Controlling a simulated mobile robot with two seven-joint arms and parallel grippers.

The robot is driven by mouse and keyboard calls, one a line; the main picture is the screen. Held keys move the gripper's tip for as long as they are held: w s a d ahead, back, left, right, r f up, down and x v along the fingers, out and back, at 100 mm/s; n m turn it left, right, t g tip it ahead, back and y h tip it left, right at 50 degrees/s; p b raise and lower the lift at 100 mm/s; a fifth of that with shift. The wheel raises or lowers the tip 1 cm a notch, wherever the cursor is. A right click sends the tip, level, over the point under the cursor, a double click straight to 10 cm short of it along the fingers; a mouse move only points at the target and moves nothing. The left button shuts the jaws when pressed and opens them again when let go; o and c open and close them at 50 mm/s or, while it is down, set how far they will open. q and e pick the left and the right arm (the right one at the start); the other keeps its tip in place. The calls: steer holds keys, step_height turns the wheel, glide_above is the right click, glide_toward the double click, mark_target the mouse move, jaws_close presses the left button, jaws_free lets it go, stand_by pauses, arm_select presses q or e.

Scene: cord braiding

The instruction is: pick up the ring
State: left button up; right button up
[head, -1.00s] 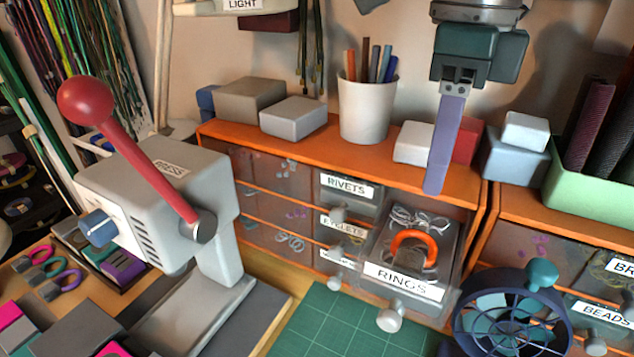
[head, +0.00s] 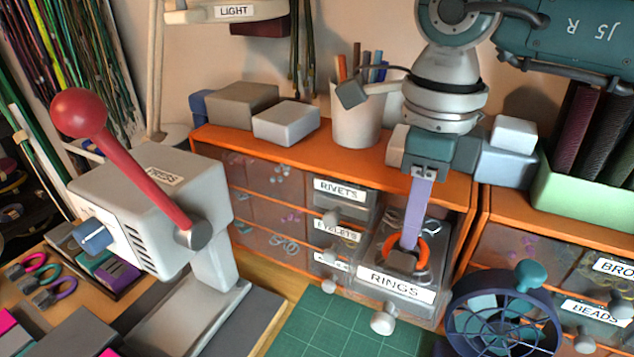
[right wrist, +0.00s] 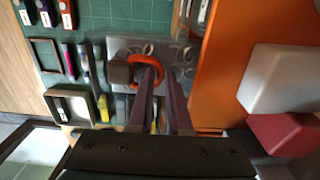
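The orange ring (head: 423,252) has a dark grey block on its near side. It lies in the pulled-out drawer labelled RINGS (head: 397,287), among pale thin loops. My right gripper (head: 411,246) reaches down into this drawer with long purple fingers, and a fingertip overlaps the ring. In the right wrist view the fingers (right wrist: 162,80) stand apart. The left finger crosses the orange ring (right wrist: 144,57) and the other is to its right. I cannot tell whether a finger touches the ring. My left gripper is not in view.
A grey press (head: 150,205) with a red lever stands left. A dark blue spoked wheel (head: 505,315) stands close right of the drawer. A white pen cup (head: 356,120) and boxes (head: 286,122) sit on the orange cabinet. The green mat (head: 330,325) in front is bare.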

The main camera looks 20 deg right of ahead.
jaws_close()
step_height(320, 180, up, 20)
steer(key=p, duration=0.1)
stand_by(0.6)
steer(key=shift+c, duration=0.6)
jaws_free()
jaws_close()
